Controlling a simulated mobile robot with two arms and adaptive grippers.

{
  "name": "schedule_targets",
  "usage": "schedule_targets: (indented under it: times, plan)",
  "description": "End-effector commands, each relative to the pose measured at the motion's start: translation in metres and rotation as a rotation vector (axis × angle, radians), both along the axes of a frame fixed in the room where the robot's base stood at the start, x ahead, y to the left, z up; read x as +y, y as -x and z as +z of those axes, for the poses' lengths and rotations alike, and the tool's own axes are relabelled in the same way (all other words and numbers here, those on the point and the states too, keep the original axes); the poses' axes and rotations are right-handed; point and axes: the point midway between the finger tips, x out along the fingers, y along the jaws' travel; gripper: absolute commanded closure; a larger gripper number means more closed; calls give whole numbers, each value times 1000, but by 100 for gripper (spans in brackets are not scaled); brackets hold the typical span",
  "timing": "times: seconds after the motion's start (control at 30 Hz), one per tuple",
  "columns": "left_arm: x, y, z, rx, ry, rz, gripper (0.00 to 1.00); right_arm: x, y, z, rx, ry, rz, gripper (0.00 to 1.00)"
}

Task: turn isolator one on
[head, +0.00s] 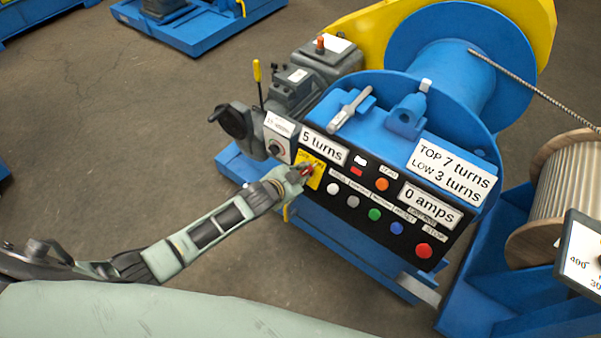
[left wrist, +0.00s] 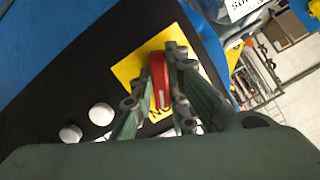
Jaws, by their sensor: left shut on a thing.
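The isolator is a red handle (left wrist: 159,81) on a yellow plate (left wrist: 128,70) at the left end of the black control panel. In the left wrist view the handle stands between the two green fingers of my left gripper (left wrist: 162,85), which is shut on it. In the head view the red handle (head: 307,169) shows just past my left gripper (head: 302,172), and the yellow plate (head: 318,181) is partly covered by it. Print on the plate is mostly hidden, so I cannot read which isolator it is. My right gripper is in neither view.
The black panel (head: 340,205) carries white, grey, green, blue, orange and red buttons close to the handle. A grey box with a dial (head: 275,149) and a black crank handle (head: 231,121) sit to the left. A blue winch drum (head: 462,75) stands behind.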

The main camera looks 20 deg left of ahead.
Motion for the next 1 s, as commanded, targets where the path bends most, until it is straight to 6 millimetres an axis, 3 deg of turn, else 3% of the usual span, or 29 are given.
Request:
schedule_targets:
  times: [0.43, 1.0]
  plan:
    - [0, 1, -1, -82, -230, -121, 100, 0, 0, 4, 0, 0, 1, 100]
    - [0, 1, -1, -101, -283, -150, 100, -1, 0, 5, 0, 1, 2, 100]
